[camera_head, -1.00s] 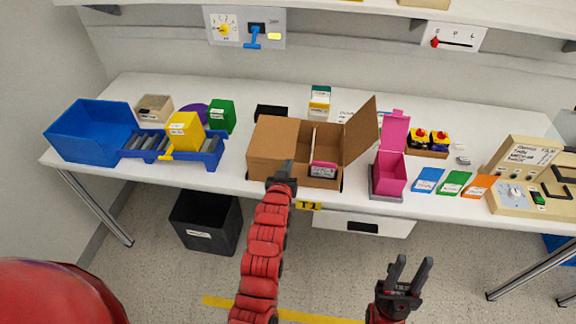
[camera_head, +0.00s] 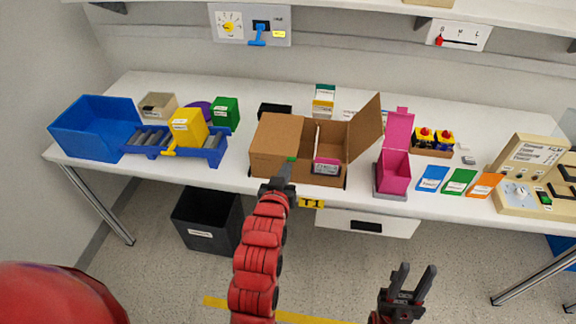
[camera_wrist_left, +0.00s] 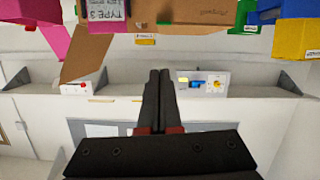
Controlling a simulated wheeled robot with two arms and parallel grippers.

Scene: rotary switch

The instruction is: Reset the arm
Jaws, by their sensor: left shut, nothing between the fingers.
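My left gripper (camera_head: 283,176) is at the end of the red arm, shut and empty, in front of the brown cardboard box (camera_head: 270,147) near the table's front edge. In the left wrist view its two dark fingers (camera_wrist_left: 155,98) lie together with nothing between them. My right gripper (camera_head: 411,287) is low at the right, in front of the table, with its two fingers apart and nothing seen between them. A panel with a rotary dial (camera_head: 229,27) and a blue lever (camera_head: 258,35) hangs on the back wall; the panel also shows in the left wrist view (camera_wrist_left: 205,78).
The white table (camera_head: 330,204) holds a blue bin (camera_head: 96,128), a yellow box (camera_head: 187,127) on a roller rack, a pink box (camera_head: 394,170), and coloured cards (camera_head: 432,179). A beige device (camera_head: 524,198) stands at the right. A black bin (camera_head: 205,220) is on the floor.

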